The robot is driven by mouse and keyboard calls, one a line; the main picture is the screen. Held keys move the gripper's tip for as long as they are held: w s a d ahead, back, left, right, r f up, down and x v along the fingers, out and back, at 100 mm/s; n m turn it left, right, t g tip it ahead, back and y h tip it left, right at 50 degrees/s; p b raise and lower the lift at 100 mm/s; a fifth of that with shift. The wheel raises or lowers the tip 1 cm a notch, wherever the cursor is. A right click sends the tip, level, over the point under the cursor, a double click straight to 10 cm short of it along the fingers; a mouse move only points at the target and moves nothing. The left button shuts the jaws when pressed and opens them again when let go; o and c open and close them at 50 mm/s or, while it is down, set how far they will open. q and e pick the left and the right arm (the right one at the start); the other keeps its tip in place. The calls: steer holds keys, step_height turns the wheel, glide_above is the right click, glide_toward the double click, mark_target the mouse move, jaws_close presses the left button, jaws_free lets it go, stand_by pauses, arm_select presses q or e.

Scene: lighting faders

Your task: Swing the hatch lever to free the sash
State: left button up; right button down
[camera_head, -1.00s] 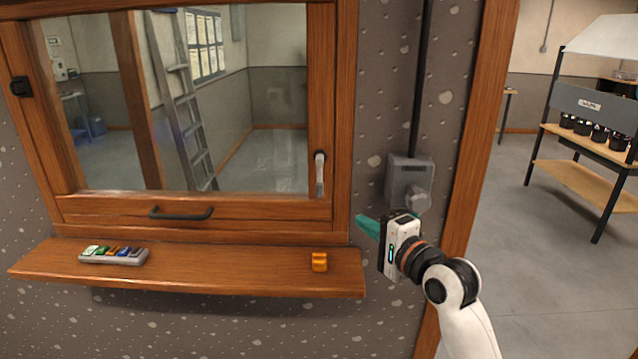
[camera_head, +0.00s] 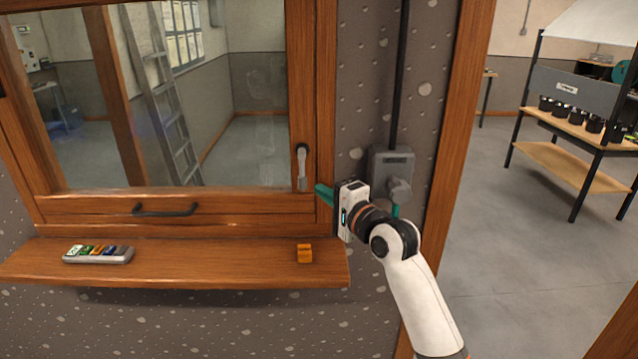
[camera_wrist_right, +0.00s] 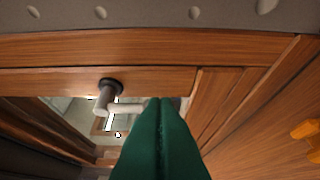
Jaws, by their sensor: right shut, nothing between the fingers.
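The hatch lever (camera_head: 302,167) is a small silver handle on a dark pivot on the right stile of the sash. It hangs straight down in the head view. The wooden sash (camera_head: 225,208) sits in its frame with a dark pull handle (camera_head: 165,210) on its bottom rail. My right gripper (camera_head: 322,193) has green fingers, shut and empty, just right of the lever's lower end. In the right wrist view the shut green fingers (camera_wrist_right: 160,140) reach toward the lever (camera_wrist_right: 112,103); whether they touch it I cannot tell. My left gripper is not in view.
A wooden shelf (camera_head: 220,262) runs below the sash. A grey wall box with a knob (camera_head: 391,172) stands close behind my right gripper.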

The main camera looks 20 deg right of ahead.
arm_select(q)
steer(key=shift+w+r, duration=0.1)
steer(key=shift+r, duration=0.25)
arm_select(e)
steer(key=shift+x, duration=1.15)
